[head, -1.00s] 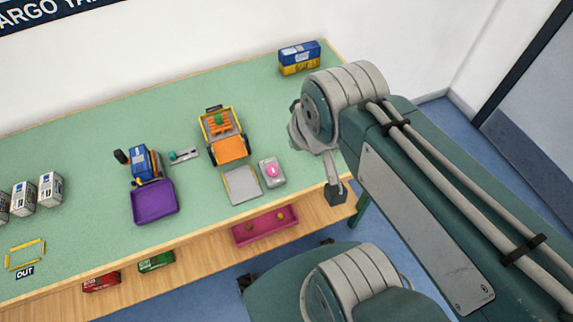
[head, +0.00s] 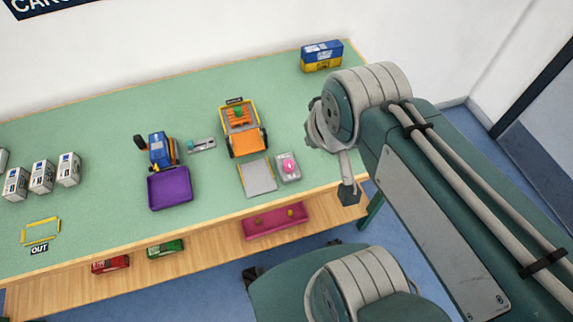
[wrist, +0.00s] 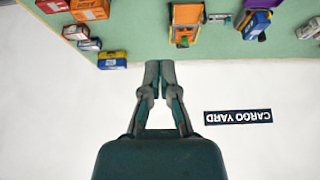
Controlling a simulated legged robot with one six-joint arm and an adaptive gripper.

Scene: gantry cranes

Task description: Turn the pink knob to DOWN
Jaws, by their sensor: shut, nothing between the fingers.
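The pink knob (head: 289,165) sits on a small grey box (head: 293,178) near the front edge of the green table, in the head view. Its pointing direction and any lettering are too small to read. In the wrist view my gripper (wrist: 159,65) is shut and empty, and its fingers show against the white wall and the table edge. The knob is not in the wrist view. In the head view my arm is to the right of the knob, and my fingertips cannot be made out there.
A grey plate (head: 257,178) lies just left of the knob box. An orange vehicle (head: 242,128) stands behind it, with a purple tray (head: 169,189) further left. A blue and yellow container stack (head: 322,57) is at the back right. A pink bin (head: 275,222) is below the tabletop.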

